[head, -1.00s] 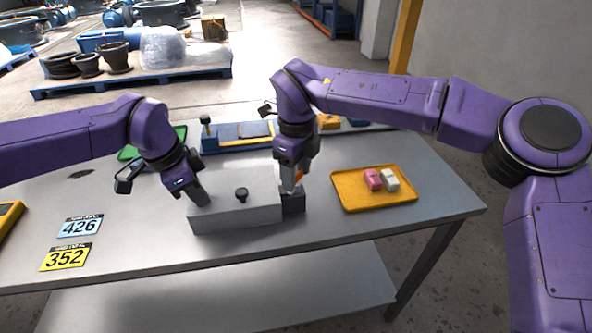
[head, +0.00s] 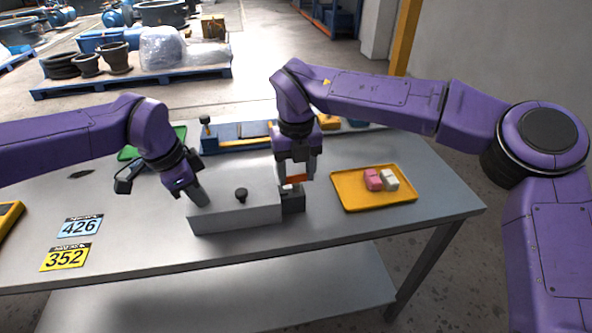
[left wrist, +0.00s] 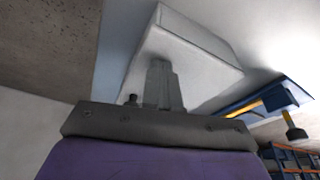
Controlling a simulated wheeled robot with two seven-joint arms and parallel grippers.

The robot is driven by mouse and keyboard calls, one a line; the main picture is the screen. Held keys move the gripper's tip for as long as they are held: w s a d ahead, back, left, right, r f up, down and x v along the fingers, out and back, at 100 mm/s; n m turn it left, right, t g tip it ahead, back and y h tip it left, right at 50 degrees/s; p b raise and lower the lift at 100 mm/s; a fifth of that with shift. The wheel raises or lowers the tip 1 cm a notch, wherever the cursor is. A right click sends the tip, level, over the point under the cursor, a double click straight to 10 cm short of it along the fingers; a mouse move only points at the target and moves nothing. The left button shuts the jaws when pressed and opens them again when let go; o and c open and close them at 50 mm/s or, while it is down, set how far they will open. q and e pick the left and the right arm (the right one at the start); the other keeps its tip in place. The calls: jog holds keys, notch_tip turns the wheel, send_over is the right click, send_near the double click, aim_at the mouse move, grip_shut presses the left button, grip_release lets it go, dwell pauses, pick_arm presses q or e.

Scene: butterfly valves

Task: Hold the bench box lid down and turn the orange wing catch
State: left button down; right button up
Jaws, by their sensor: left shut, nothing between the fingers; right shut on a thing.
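The grey bench box (head: 235,222) stands near the front edge of the bench, its lid (head: 225,181) lying on it with a dark knob (head: 241,195) on top. My left gripper (head: 199,199) is shut and empty, its tips at the lid's left part; the left wrist view also shows its fingers (left wrist: 162,86) against the pale box (left wrist: 190,48). The orange wing catch (head: 296,179) is at the box's right end, above a dark block (head: 293,203). My right gripper (head: 296,176) is shut on the catch from above, and its fingers hide part of it.
A yellow tray (head: 350,204) with a pink block (head: 373,180) and a white block (head: 390,179) lies to the right. A blue rack (head: 225,143) runs behind the box. Number cards 426 (head: 80,226) and 352 (head: 66,257) lie at the left front.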

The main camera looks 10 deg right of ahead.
aim_at(296, 176)
pick_arm(q)
jog(key=shift+f, duration=0.2)
pick_arm(e)
jog(key=shift+s+a+f+m, duration=0.1)
jog(key=shift+s+m, duration=0.05)
jog(key=shift+m, duration=0.15)
jog(key=o, duration=1)
pick_arm(q)
jog(key=shift+s, duration=0.1)
pick_arm(e)
jog(key=shift+o, duration=0.2)
jog(key=shift+r, duration=0.3)
notch_tip(296, 176, up, 12)
jog(key=shift+f, duration=0.2)
